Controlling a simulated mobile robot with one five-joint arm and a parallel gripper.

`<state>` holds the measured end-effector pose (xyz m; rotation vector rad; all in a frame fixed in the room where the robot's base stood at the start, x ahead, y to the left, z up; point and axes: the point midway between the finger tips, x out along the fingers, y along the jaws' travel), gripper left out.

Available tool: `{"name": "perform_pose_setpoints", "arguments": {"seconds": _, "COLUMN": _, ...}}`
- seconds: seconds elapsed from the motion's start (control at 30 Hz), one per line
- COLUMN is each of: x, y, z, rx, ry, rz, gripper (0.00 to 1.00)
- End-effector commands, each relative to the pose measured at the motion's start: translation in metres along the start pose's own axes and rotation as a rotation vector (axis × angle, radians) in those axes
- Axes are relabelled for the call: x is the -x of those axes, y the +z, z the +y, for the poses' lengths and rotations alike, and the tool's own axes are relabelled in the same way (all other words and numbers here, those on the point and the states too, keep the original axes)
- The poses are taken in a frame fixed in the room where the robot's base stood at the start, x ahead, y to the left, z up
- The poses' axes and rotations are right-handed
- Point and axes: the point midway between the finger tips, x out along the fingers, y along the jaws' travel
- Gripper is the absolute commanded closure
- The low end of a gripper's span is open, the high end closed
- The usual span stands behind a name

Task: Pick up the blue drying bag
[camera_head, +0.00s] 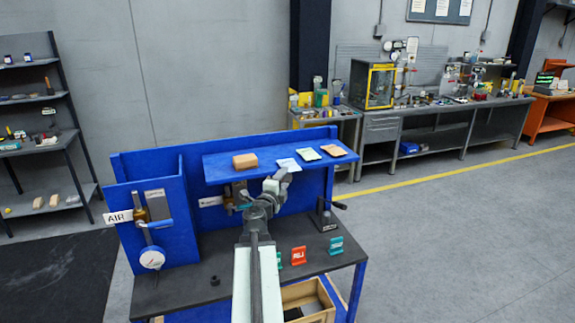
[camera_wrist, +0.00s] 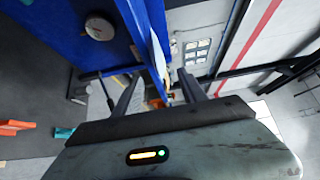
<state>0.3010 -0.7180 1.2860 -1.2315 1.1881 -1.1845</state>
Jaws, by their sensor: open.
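In the head view, a pale blue bag (camera_head: 288,164) lies on the blue raised shelf (camera_head: 222,169), between a tan block and a pale green bag. It looks like the blue drying bag. My gripper (camera_head: 284,173) is at the shelf's front edge, close to this bag; the fingers are too small there to make out. In the wrist view, my gripper (camera_wrist: 160,76) is open, with its two fingers apart. The blue shelf (camera_wrist: 130,22) is seen nearly edge-on ahead of it. A thin pale bag edge (camera_wrist: 159,58) shows between the fingertips; I cannot tell whether they touch it.
The tan block (camera_head: 245,161) is left of the blue bag. The pale green bag (camera_head: 308,153) and an orange-brown bag (camera_head: 334,150) are to its right.

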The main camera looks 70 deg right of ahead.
Motion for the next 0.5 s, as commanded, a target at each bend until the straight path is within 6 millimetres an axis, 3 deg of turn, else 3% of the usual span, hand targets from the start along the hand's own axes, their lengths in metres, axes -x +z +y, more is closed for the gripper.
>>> {"name": "perform_pose_setpoints", "arguments": {"seconds": 0.07, "x": -0.002, "y": -0.008, "z": 0.001, "rx": -0.008, "ry": 0.004, "rz": 0.02, "gripper": 0.51}}
{"name": "perform_pose_setpoints", "arguments": {"seconds": 0.33, "x": -0.027, "y": -0.006, "z": 0.001, "rx": -0.008, "ry": 0.004, "rz": 0.018, "gripper": 0.51}}
{"name": "perform_pose_setpoints", "arguments": {"seconds": 0.5, "x": -0.032, "y": -0.006, "z": 0.002, "rx": -0.008, "ry": 0.004, "rz": 0.017, "gripper": 0.51}}
